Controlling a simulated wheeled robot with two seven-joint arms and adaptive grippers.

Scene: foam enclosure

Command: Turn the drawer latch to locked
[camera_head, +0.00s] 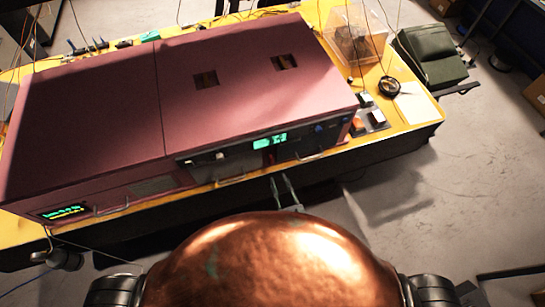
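A large maroon foam enclosure (110,90) stands on a yellow-topped bench. Its front has a dark panel (235,160) with a green lit display (270,140), and thin handles show low on the front, one near the middle (230,181). A small red part (271,158) sits below the display; I cannot tell whether it is the drawer latch, or which way a latch is turned. My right gripper (279,179) is just in front of the bench edge, below the panel. Its two pale fingers are apart with nothing visible between them. My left gripper does not show.
A clear box (355,35) stands at the back right of the yellow bench top (425,110). A black ring-shaped item (389,87) and small switch blocks (376,118) are near the right end. Grey floor (430,190) is open to the right.

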